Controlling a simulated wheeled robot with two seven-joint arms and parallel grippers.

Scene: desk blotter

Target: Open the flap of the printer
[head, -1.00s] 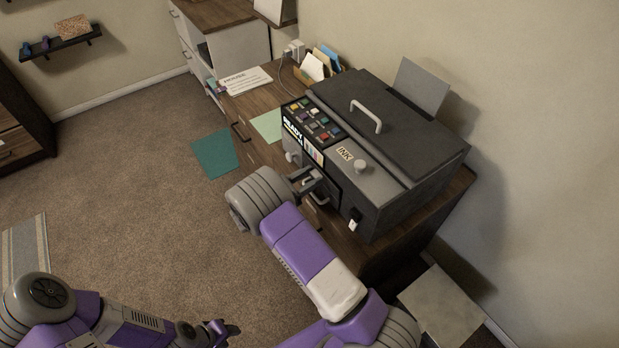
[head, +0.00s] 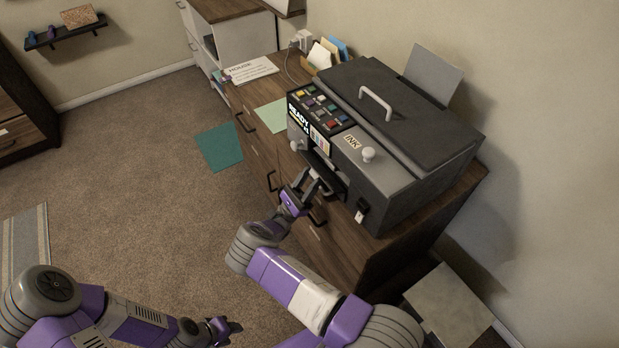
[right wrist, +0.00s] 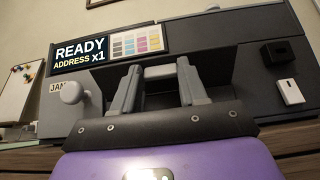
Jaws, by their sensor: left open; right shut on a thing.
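The dark grey printer (head: 400,170) stands on the wooden desk against the wall, its READY display facing me. Its front flap (head: 328,184) is tilted outward below the display, with a dark opening behind it. My right gripper (head: 318,182) is at the flap, shut on its grey handle. In the right wrist view the two fingers (right wrist: 158,80) stand in front of the opening with the light grey handle (right wrist: 160,72) between them; my gripper hides part of the flap. My left gripper (head: 228,328) is open and empty, low over the carpet, away from the printer.
The printer's top has a lid with a handle (head: 376,104), a knob (head: 368,154) and coloured buttons (head: 318,108). A white switch (head: 360,216) is on the front right. Desk drawers with dark handles are below the flap.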

